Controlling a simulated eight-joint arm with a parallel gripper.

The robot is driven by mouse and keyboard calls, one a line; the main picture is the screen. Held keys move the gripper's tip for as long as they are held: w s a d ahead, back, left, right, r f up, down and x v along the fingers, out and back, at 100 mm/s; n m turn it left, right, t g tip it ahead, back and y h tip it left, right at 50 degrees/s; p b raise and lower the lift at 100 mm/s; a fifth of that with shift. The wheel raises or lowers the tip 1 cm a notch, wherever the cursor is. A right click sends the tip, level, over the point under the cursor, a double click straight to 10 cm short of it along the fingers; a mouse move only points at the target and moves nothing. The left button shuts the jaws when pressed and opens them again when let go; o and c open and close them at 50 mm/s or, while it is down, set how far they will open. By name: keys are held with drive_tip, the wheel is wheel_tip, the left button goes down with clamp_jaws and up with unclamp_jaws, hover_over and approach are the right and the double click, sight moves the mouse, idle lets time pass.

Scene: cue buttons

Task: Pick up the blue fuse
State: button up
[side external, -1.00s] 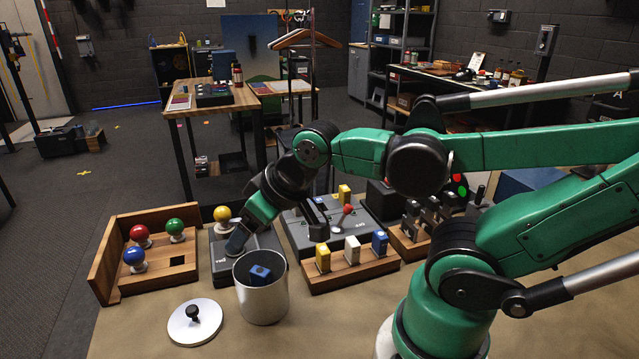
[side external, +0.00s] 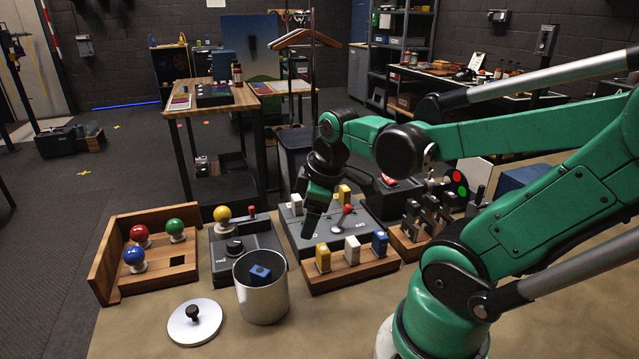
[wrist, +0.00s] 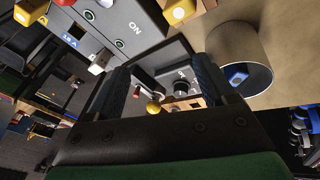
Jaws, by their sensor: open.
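The blue fuse (side external: 380,243) stands upright at the right end of a wooden holder (side external: 350,275), beside a white fuse (side external: 352,250) and a yellow fuse (side external: 323,257). My gripper (side external: 312,224) hangs over the left part of the grey fuse panel (side external: 300,235), left of the blue fuse and apart from it. In the wrist view, my gripper (wrist: 165,85) has its two dark fingers apart with nothing held between them. I cannot make out the blue fuse in the wrist view.
A metal can (side external: 262,300) with a blue block (side external: 260,273) inside stands front left of the holder. Its lid (side external: 186,329) lies beside it. A red-knobbed lever (side external: 348,210) rises from the panel. Toggle switches (side external: 425,215) stand at right, coloured balls (side external: 140,236) at left.

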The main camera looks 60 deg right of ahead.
sight(381, 234)
drive_tip(key=s+d+n+g, duration=0.1)
drive_tip(key=s+d, duration=0.1)
drive_tip(key=s, duration=0.1)
drive_tip(key=s+d+f+n+g+y, duration=0.1)
drive_tip(key=s+d+n, duration=0.1)
drive_tip(key=s+d, duration=0.1)
drive_tip(key=s+d+f+n+g, duration=0.1)
drive_tip(key=s+d+n, duration=0.1)
drive_tip(key=s, duration=0.2)
drive_tip(key=shift+d+f+g+y, duration=0.2)
drive_tip(key=shift+d+g+y, duration=0.1)
drive_tip(key=shift+f, duration=2.75)
clamp_jaws()
drive_tip(key=shift+r, duration=0.1)
wheel_tip(381, 234, up, 20)
